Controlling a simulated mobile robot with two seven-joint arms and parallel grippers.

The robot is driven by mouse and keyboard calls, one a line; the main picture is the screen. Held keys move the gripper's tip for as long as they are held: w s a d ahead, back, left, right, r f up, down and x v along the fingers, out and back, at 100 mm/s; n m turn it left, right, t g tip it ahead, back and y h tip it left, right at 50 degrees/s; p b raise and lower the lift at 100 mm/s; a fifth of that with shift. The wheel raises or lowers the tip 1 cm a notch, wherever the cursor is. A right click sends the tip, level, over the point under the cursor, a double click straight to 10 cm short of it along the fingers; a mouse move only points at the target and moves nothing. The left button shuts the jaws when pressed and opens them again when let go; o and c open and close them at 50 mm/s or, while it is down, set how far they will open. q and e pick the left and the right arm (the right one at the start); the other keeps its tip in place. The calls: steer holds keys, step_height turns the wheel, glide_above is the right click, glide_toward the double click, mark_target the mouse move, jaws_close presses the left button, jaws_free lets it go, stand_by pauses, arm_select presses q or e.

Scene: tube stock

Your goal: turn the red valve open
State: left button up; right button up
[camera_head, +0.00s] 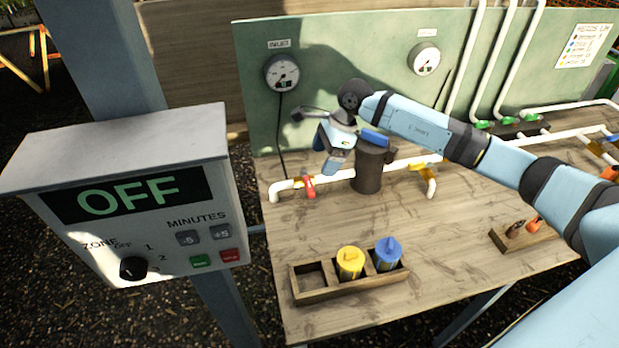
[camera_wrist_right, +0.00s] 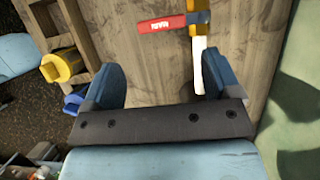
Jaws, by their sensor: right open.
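The red valve handle (camera_head: 309,187) sits on the white pipe (camera_head: 290,184) at the left of the bench. In the right wrist view the red handle (camera_wrist_right: 165,24) points left from its brass body (camera_wrist_right: 198,18), crosswise to the pipe (camera_wrist_right: 200,52). My right gripper (camera_head: 329,155) is above the bench, a little above and right of the handle in the head view. In the wrist view its two blue fingers (camera_wrist_right: 160,78) are spread with nothing between them, and the handle lies beyond their tips, apart. My left gripper is not in view.
A dark cylinder (camera_head: 368,172) with a blue top stands right of the gripper. A yellow-handled valve (camera_head: 424,168) is farther right. A wooden rack (camera_head: 345,292) holds yellow and blue cartridges. A green panel (camera_head: 340,75) with gauges stands behind. A control box (camera_head: 190,215) reads OFF.

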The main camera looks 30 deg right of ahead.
mark_target(310, 184)
steer(key=p+x, duration=0.1)
steer(key=x, duration=0.8)
steer(key=shift+w+a, duration=0.1)
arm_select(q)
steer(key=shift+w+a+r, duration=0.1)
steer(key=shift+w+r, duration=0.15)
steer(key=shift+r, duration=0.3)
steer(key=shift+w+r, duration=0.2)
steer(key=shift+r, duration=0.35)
arm_select(e)
steer(key=c, duration=0.9)
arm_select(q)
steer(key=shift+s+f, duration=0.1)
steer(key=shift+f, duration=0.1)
arm_select(e)
steer(key=shift+c, duration=0.5)
